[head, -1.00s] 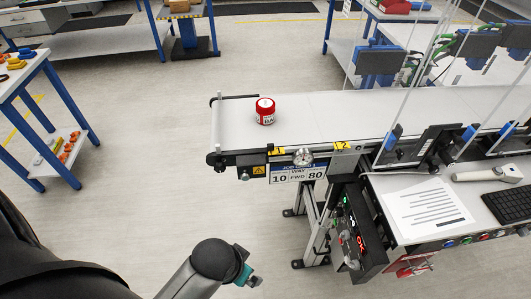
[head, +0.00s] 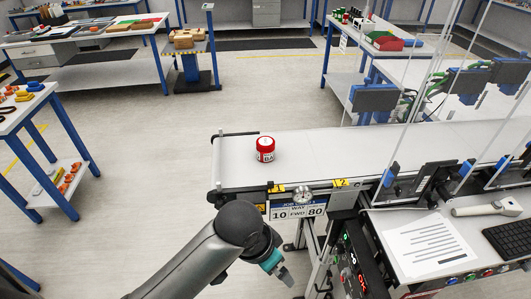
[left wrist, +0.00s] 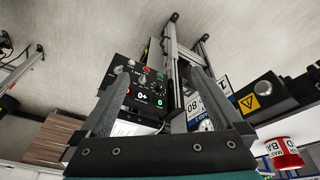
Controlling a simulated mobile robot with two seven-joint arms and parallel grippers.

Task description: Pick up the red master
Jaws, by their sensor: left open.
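The red master is a small red-and-white jar (head: 265,149) with a red lid. It stands upright near the left end of the white conveyor belt (head: 330,145). It also shows at the lower right edge of the left wrist view (left wrist: 284,152), partly cut off. My left gripper (head: 285,278) is in front of the conveyor, lower than the belt and apart from the jar. In the left wrist view its two fingers (left wrist: 160,76) are spread with nothing between them. My right gripper is in neither view.
The conveyor's front edge carries a number sign (head: 297,212), a knob and a control box (head: 355,265). A side shelf (head: 425,240) holds paper, a scanner and a keyboard. Thin posts rise at the right. Open floor lies left of the conveyor.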

